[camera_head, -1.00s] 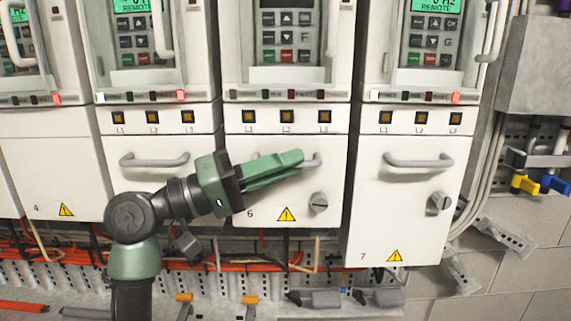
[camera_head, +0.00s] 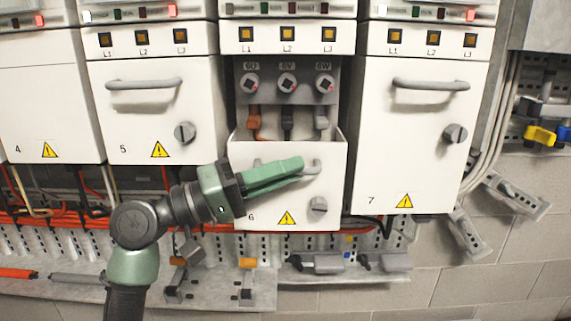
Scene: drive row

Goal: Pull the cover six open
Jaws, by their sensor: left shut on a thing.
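Cover six (camera_head: 331,165) is a white panel with a grey handle, a grey knob at lower right and a yellow warning triangle. It stands lowered and out from its cabinet, below the drive's lamp row. Behind its top edge, terminals 6U, 6V and 6W (camera_head: 287,84) are exposed with orange, black and grey cables. My left gripper (camera_head: 290,170) is shut on the handle of cover six (camera_head: 314,167), its fingers reaching in from the left and hiding most of the handle. My right gripper is not in view.
Cover five (camera_head: 130,130) is closed at the left, with a handle and knob. Cover seven (camera_head: 395,140) is closed at the right. Orange cables (camera_head: 90,218) and a metal ledge (camera_head: 215,290) lie below the covers. Yellow and blue valve levers (camera_head: 540,135) are at the far right.

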